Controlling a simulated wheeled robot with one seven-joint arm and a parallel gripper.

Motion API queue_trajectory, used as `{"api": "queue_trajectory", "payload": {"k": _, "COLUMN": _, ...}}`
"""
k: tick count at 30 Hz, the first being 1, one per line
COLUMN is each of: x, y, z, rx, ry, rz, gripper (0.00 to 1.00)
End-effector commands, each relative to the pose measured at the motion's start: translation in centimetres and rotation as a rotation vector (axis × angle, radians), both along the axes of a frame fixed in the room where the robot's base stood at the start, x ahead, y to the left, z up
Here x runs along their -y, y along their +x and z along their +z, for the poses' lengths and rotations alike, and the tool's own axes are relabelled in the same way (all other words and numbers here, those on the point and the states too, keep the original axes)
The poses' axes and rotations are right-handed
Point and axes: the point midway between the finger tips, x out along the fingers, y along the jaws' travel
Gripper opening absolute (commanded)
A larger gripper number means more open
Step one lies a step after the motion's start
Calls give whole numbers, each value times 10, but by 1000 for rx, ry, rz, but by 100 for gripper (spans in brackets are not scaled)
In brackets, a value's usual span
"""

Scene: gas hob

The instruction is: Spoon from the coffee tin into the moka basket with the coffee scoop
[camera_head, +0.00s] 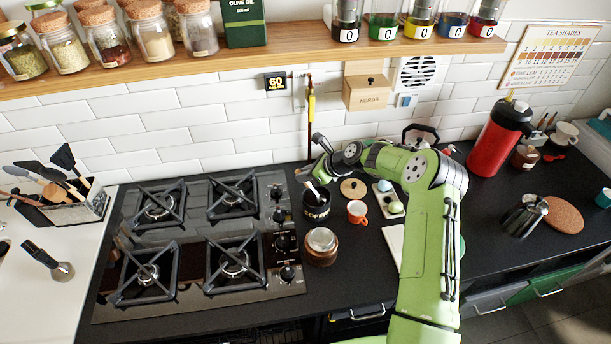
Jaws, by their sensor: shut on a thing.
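The black coffee tin (317,211), lettered COFFEE, stands open on the dark counter just right of the hob. My gripper (307,176) is above the tin's mouth, pointing down. It is shut on the coffee scoop (313,188), of which a small pale part shows at the tin's rim. The scoop's bowl is hidden, so I cannot tell whether it holds coffee. A round copper-brown vessel with a silvery top (321,246) stands in front of the tin. I cannot tell whether it holds the moka basket. A metal moka pot part (524,216) stands at the far right.
A round wooden lid (353,188) and an orange cup (357,212) are right of the tin. The gas hob (205,303) is at left. A shelf (270,58) with jars runs above.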

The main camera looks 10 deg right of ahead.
Motion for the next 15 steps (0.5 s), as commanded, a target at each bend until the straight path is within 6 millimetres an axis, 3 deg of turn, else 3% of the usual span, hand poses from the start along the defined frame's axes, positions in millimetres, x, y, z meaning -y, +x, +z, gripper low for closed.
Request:
{"api": "queue_trajectory", "payload": {"k": 6, "x": -5, "y": 4, "z": 30, "rx": 1, "ry": 1, "rz": 1, "gripper": 0}}
{"api": "queue_trajectory", "payload": {"k": 15, "x": -26, "y": 19, "z": 49, "rx": -127, "ry": -174, "rz": 5, "gripper": 0}}
